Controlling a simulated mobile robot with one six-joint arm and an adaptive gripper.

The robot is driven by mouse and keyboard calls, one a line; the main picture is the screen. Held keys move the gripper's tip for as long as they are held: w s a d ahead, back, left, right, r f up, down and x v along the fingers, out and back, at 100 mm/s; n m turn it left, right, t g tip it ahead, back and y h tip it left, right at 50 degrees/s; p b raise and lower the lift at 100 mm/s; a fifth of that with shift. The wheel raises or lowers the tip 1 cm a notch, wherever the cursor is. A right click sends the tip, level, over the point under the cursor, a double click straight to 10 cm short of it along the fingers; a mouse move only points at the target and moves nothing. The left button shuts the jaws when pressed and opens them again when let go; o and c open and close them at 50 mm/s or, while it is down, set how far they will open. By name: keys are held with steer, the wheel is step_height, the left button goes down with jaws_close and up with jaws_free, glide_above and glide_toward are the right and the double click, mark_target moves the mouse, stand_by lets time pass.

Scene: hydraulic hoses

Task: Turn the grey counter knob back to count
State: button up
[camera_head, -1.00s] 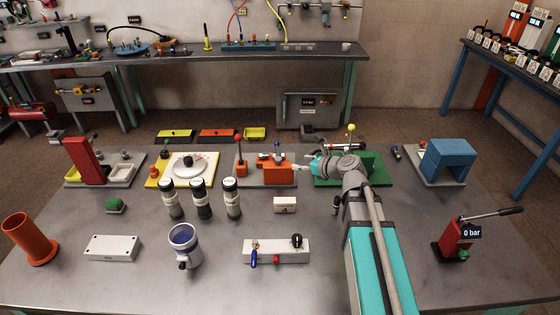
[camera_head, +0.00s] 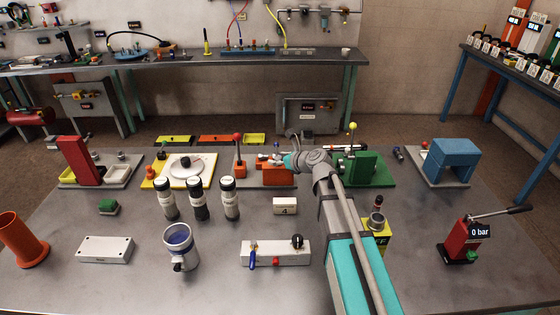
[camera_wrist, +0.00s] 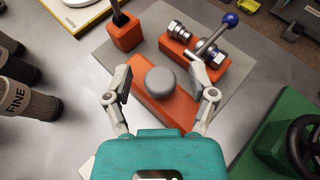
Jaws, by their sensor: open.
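A yellow box (camera_head: 378,238) with a grey knob (camera_head: 376,219) on top stands at the right, partly behind my arm; only "FF" of its label shows. A white box (camera_head: 285,206) showing "4" stands left of my arm. My gripper (camera_head: 265,158) is at the orange blocks at the back middle. In the wrist view my gripper (camera_wrist: 163,82) is open, its fingers either side of a grey ball (camera_wrist: 161,80) above an orange block (camera_wrist: 152,100). I cannot tell whether they touch the ball. The knob's exact pointing is too small to read.
A blue-tipped lever (camera_wrist: 216,34) with metal fittings stands near my right finger. A green block with a dark handwheel (camera_wrist: 305,146) is right of the gripper. Dark-and-white cylinders (camera_head: 198,198) stand at left. A red pump (camera_head: 468,238) reads 0 bar.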

jaws_close()
steer(key=shift+d, duration=0.25)
steer(key=shift+a, duration=0.2)
